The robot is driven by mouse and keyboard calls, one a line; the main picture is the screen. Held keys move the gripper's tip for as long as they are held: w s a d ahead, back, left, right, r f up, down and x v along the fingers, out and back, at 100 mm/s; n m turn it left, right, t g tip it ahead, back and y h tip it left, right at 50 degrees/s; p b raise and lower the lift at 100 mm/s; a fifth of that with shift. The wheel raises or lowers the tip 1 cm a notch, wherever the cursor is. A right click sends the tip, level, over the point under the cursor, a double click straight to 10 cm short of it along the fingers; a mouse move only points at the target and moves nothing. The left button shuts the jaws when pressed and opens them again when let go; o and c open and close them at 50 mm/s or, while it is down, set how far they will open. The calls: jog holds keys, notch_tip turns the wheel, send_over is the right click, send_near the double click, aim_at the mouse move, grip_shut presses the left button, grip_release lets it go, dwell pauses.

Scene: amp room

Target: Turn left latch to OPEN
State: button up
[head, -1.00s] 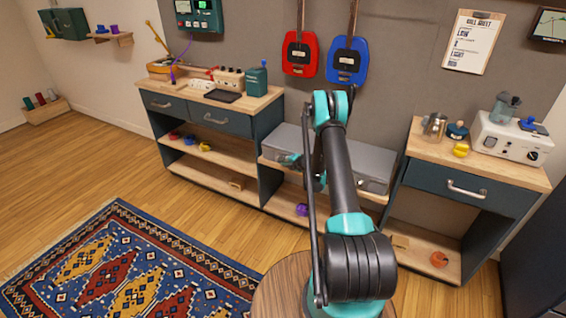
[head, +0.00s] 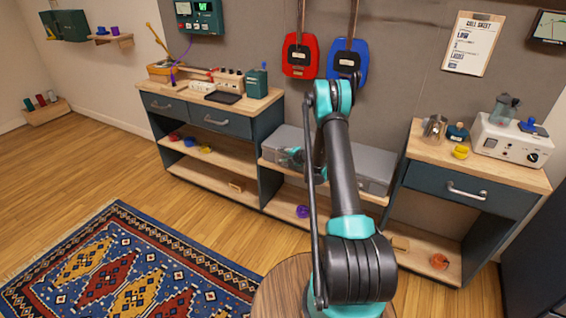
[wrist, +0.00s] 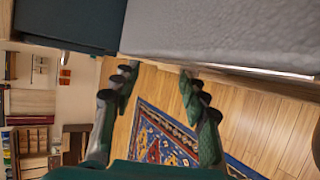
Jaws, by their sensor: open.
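A grey case (head: 372,168) lies on the shelf between the two cabinets; my arm crosses in front of its middle. Its left part (head: 287,137) shows left of the arm. My gripper (head: 292,158) is at the front of this left part, small and partly hidden by my arm link. In the wrist view, my gripper (wrist: 157,74) is open, with nothing visible between its fingers. The case's grey textured surface (wrist: 225,32) fills the upper right, close beyond the fingertips. I cannot make out the left latch or its position; whether the fingers touch the case is unclear.
The left cabinet (head: 225,121) stands close beside the case, and its dark side (wrist: 70,22) is near my left finger in the wrist view. The right cabinet (head: 470,190) bounds the other side. A patterned rug (head: 130,270) lies on open floor.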

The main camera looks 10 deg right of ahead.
jog(key=shift+r, duration=2.5)
jog(key=n+g+h, duration=0.3)
jog(key=g+h, duration=0.4)
jog(key=h, duration=0.2)
send_near(279, 160)
jog(key=x, duration=0.5)
jog(key=s+x, duration=0.1)
jog(key=x, duration=0.2)
jog(key=shift+w+d+f, duration=0.1)
jog(key=shift+d+f, duration=0.15)
jog(key=shift+f, duration=0.25)
grip_shut()
